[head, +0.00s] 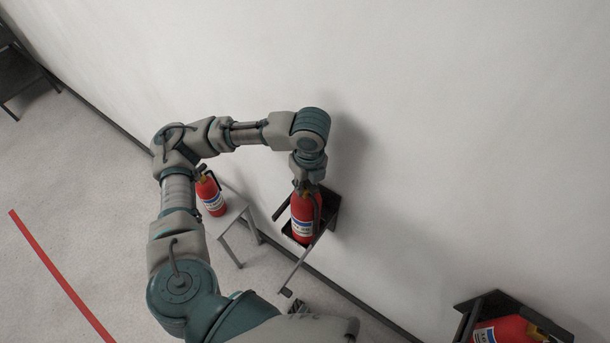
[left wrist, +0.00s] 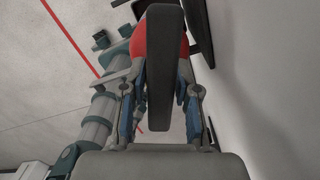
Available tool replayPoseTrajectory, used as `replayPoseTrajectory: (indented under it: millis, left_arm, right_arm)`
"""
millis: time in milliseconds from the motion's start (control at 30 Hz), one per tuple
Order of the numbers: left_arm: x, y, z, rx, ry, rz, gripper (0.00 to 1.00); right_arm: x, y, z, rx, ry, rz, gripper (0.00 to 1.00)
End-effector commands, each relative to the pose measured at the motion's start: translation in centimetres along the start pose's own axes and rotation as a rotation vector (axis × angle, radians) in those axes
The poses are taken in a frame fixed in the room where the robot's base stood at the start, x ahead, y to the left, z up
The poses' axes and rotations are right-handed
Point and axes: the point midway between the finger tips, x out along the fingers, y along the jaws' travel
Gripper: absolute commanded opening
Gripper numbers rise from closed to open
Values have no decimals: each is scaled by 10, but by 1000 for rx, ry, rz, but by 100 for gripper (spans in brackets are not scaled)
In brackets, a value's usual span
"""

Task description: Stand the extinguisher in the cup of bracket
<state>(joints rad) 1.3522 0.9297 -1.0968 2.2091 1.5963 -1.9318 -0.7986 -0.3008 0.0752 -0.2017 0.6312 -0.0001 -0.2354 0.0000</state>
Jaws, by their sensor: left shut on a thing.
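My left gripper (head: 306,184) is above a red extinguisher (head: 303,222) with a white and blue label, shut on its top. The extinguisher hangs or stands roughly upright within the outline of the dark wall bracket (head: 332,206). Its lower end is at the bracket's cup, but I cannot tell whether it rests on the cup's floor. In the left wrist view the gripper's fingers (left wrist: 158,108) flank the extinguisher's dark handle, with the red body (left wrist: 139,42) behind it. The bracket's cup is mostly hidden by the extinguisher. My right gripper is not visible.
Another red extinguisher (head: 211,197) stands on a small grey table (head: 232,214) left of the bracket. A further extinguisher (head: 505,330) sits in a dark bracket (head: 490,300) at the lower right. The white wall (head: 450,130) is close behind the held extinguisher.

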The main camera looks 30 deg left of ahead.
Motion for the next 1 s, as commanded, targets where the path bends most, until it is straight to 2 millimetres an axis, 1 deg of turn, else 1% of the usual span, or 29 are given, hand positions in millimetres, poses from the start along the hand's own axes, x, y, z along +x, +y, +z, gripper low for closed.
replayPoseTrajectory:
  millis: [33, 133, 233, 267, 300, 333, 367, 633, 733, 867, 933, 1000]
  left_arm:
    - [6, 1, 1, -2, 1, 3, 0]
    - [9, 1, 2, -3, 2, 6, 0]
    - [10, 0, 2, -2, 3, 10, 0]
    - [12, 1, 1, -1, 4, 15, 36]
    - [12, 2, 2, -1, 5, 16, 46]
    - [12, 2, 2, -1, 4, 15, 53]
    - [12, 2, 2, -1, 4, 14, 56]
    - [8, 2, 1, -1, 2, 9, 56]
    - [2, 0, 0, 0, 2, 6, 56]
    - [-20, -1, 0, 0, 0, 4, 56]
    - [-36, -1, 0, 0, 0, 3, 56]
    - [-54, -1, 1, -1, -1, 3, 56]
  right_arm:
    - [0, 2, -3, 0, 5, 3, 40]
    - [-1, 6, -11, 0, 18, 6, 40]
    - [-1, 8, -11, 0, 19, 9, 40]
    - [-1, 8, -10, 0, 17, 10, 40]
    - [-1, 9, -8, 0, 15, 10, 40]
    - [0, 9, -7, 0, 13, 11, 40]
    - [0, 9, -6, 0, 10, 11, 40]
    - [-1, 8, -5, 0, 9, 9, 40]
    - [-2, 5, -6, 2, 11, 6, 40]
    - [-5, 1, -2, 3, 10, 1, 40]
    - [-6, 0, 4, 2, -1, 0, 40]
    - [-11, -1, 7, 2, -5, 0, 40]
